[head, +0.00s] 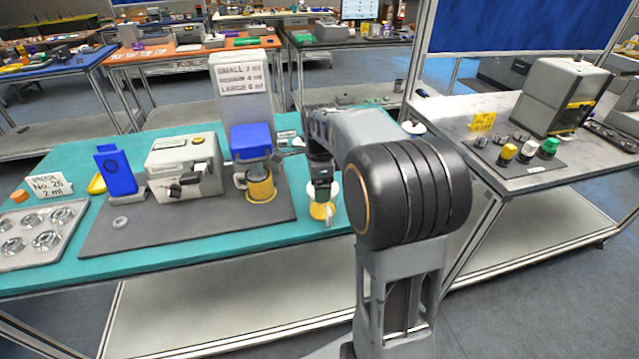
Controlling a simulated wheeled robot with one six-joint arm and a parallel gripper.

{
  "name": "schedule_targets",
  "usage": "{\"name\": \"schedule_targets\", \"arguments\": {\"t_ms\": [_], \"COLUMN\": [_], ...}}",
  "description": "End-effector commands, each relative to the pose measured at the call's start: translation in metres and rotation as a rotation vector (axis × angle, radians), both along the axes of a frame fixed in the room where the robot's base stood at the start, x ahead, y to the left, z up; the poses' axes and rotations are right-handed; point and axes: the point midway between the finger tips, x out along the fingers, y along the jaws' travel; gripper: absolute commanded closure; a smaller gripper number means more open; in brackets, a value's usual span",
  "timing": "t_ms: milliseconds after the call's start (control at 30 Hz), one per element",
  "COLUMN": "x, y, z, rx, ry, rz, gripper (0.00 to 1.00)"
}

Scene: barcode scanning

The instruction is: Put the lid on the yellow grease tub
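A yellow and white container (321,211) stands at the right end of the teal bench, directly below my gripper (321,190). It may be the grease tub, but the gripper covers its upper part. My gripper points down at it; whether its fingers touch or hold something is too small to tell. A second yellow, cup-like thing (261,187) stands under a blue-topped machine (251,141), left of my gripper. A pale round piece (413,128) shows behind my arm and could be a lid, but I cannot tell.
A grey mat (190,222) on the teal bench holds a grey boxy machine (184,166) and a blue stand (116,170). A metal tray (42,235) lies at far left. The right table (470,125) carries several small capped bottles and a grey machine (562,95).

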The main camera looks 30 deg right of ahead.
Motion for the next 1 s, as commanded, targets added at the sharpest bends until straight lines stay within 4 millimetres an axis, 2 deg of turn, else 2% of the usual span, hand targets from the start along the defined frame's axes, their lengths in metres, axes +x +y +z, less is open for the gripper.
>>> {"name": "schedule_targets", "arguments": {"t_ms": [867,900,1000], "x": [-0.0001,-0.0001,-0.0001], "y": [0.0001,0.0001,0.0001], "z": [-0.006,-0.0058,-0.0059], "rx": [0.0,0.0,0.0], "ry": [0.0,0.0,0.0], "rz": [0.0,0.0,0.0], "gripper": [0.39,0.12,0.03]}}
